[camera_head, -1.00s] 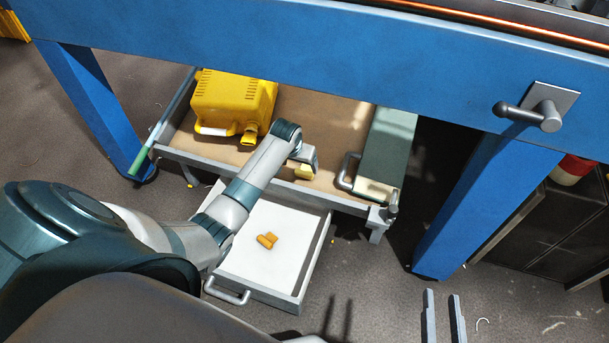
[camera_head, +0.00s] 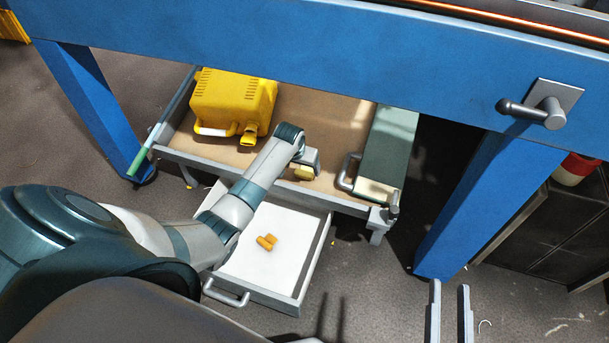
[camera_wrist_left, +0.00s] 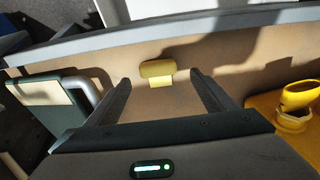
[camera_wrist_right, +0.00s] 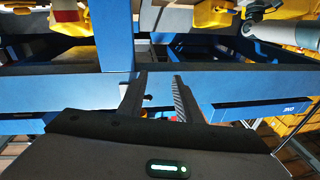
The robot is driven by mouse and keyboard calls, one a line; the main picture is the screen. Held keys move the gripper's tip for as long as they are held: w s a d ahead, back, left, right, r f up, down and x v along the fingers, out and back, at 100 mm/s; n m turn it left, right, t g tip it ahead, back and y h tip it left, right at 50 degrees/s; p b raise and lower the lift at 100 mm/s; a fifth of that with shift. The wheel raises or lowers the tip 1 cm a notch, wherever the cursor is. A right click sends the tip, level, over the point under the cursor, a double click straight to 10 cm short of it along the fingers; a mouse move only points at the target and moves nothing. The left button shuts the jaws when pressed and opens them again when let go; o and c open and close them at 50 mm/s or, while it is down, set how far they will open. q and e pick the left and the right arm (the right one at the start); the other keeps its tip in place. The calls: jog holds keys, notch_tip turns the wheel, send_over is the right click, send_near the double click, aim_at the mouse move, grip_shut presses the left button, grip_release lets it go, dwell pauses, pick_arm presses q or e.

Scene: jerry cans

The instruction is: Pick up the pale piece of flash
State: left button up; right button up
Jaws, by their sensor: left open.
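The pale yellow piece of flash (camera_head: 302,173) lies on the brown floor of the grey tray cart (camera_head: 322,112), near its front wall. In the left wrist view the piece (camera_wrist_left: 157,69) shows a rounded bar with a lighter tab below it. My left gripper (camera_wrist_left: 160,80) is open, and the piece appears between and slightly beyond its fingertips, with gaps at both sides. In the head view the left wrist partly covers that spot. My right gripper (camera_head: 450,284) is open and empty at the bottom right, far from the piece; it also shows in its wrist view (camera_wrist_right: 158,77).
A yellow jerry can (camera_head: 232,103) stands at the tray's left, and a dark green case (camera_head: 388,150) with a handle at its right. An open white drawer (camera_head: 285,235) below holds orange pieces (camera_head: 267,242). The blue bench beam (camera_head: 300,45) passes overhead.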

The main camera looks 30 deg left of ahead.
aim_at(304, 170)
pick_arm(q)
jog(key=b+x, duration=0.1)
jog(key=x, duration=0.2)
jog(key=shift+w+d, duration=0.1)
jog(key=shift+w, duration=0.1)
jog(key=shift+f, duration=0.2)
pick_arm(e)
notch_tip(304, 170, up, 6)
jog(key=s+t+y, duration=0.1)
jog(key=s+t, duration=0.1)
jog(key=t, duration=0.1)
jog(key=shift+s+a, duration=0.15)
jog(key=shift+s, duration=0.15)
pick_arm(q)
jog(key=c, duration=1.1)
jog(key=shift+c, duration=0.2)
jog(key=shift+r, duration=0.1)
pick_arm(e)
jog(key=shift+f, duration=0.1)
